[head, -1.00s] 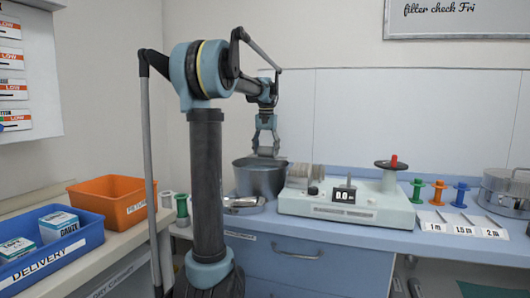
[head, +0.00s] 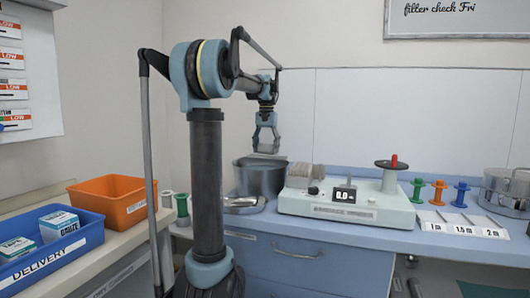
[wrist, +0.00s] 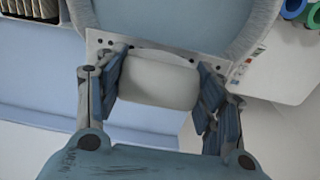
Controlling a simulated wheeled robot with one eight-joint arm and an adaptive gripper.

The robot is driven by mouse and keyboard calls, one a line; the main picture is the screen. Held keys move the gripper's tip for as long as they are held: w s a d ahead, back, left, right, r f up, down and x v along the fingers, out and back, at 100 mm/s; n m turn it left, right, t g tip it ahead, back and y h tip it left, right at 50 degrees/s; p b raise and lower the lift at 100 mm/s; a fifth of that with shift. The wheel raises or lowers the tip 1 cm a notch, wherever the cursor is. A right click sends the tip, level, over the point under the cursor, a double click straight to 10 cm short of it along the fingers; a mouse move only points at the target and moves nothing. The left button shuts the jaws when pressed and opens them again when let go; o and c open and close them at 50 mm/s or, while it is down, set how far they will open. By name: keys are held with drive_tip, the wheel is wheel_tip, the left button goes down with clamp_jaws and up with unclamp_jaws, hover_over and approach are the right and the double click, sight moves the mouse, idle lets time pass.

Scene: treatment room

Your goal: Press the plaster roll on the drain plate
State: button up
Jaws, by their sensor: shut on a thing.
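My gripper (head: 266,148) points down above the metal pot (head: 260,178) at the back of the blue counter. In the wrist view its fingers are closed on the two ends of a pale, off-white plaster roll (wrist: 157,80). Just past the roll is a pale strip with small dark holes (wrist: 103,42), which looks like the drain plate. It borders a rounded blue area with a grey rim. In the head view the roll is barely visible at the fingertips, clear of the pot rim. I cannot tell whether it touches the plate.
A white machine (head: 345,207) with a small display and a red-topped reel stands right of the pot. A shiny metal piece (head: 243,203) lies in front of the pot. Coloured spools (head: 440,192) and a lidded pot (head: 505,190) stand further right. Orange (head: 112,203) and blue (head: 55,240) bins are left.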

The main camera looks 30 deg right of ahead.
drive_tip(key=shift+r, duration=3)
